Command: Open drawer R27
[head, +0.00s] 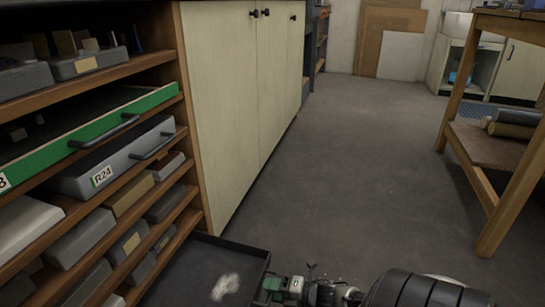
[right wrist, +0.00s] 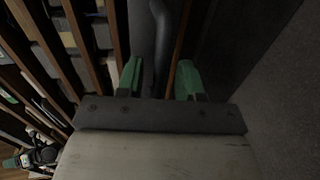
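A dark, shallow drawer (head: 190,285) stands pulled out of the bottom of the shelf unit in the head view. A pale patch lies on its floor. No label shows on it, so I cannot tell if it is R27. My right gripper (head: 272,286) is at its right edge. In the right wrist view, the two green fingers (right wrist: 159,80) are apart, with a dark grey curved handle (right wrist: 162,30) between them and gaps visible beside it. A small green and black part at that view's lower left may be my left gripper (right wrist: 28,158); its fingers are unclear.
Above are a grey drawer labelled R24 (head: 118,163) and a green-fronted drawer (head: 70,145), both with handles. Shelves with several grey and brown blocks surround them. A cream cabinet (head: 235,90) stands beyond. Open floor (head: 340,170) lies to the right, before a wooden table (head: 485,185).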

